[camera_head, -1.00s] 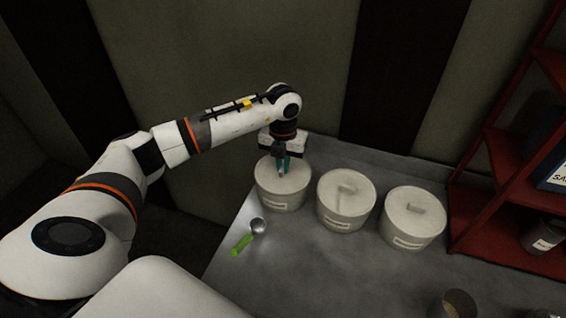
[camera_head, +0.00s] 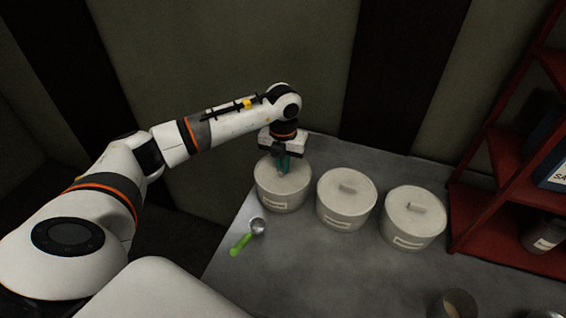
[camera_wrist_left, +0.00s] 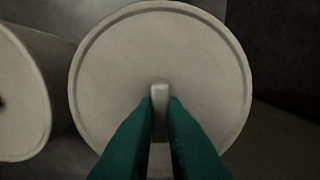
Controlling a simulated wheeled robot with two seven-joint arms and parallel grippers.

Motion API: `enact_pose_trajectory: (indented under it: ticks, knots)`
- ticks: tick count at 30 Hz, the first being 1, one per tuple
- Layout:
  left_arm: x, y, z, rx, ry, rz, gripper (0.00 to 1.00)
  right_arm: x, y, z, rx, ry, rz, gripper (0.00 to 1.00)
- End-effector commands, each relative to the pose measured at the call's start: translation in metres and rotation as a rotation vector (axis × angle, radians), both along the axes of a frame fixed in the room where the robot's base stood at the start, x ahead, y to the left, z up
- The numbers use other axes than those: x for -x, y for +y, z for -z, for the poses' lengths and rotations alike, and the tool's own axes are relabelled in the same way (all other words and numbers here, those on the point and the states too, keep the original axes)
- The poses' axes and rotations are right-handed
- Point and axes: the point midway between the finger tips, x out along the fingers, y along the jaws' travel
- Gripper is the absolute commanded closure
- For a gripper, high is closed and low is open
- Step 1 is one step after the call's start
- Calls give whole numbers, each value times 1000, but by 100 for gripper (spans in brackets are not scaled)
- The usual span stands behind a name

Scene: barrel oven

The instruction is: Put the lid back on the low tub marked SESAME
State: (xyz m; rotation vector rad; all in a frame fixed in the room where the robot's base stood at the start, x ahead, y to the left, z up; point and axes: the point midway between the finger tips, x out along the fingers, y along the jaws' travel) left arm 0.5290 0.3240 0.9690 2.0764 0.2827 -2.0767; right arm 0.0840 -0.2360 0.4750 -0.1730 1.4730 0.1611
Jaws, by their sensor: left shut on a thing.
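Three pale low tubs stand in a row on the grey table, each with a lid on. The left tub (camera_head: 284,200) has a label too small to read, so I cannot tell which tub is SESAME. Its lid (camera_head: 268,178) sits on top and looks level. My left gripper (camera_head: 284,170) points down over this lid, its green fingers shut on the lid's handle. In the left wrist view the fingers close around the handle (camera_wrist_left: 159,96) at the middle of the round lid (camera_wrist_left: 150,45). My right gripper is not in view.
The middle tub (camera_head: 346,212) and the right tub (camera_head: 412,230) stand to the right. A green-handled scoop (camera_head: 243,242) lies in front. A red shelf (camera_head: 500,215) stands at the right, and an open cup (camera_head: 458,303) at the front edge. The table's centre is clear.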

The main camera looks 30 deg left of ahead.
Motion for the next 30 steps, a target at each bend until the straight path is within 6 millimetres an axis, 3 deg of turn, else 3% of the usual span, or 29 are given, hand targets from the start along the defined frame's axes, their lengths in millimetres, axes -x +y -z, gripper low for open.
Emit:
enact_pose_trajectory:
  ticks: [12, 13, 17, 23, 27, 30]
  knots:
    - [0, 0, 0, 0, 0, 0, 100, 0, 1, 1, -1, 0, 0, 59]
    - [0, 0, 0, 0, 0, 0, 89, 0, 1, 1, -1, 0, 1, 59]
    - [0, 0, 0, 0, 0, 0, 67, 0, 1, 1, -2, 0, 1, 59]
    - [0, 0, 0, 0, 0, 0, 65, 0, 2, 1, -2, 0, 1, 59]
    - [0, 0, 1, 0, 0, 0, 45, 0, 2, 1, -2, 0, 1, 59]
    - [0, 0, 1, 0, 0, 0, 43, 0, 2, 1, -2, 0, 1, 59]
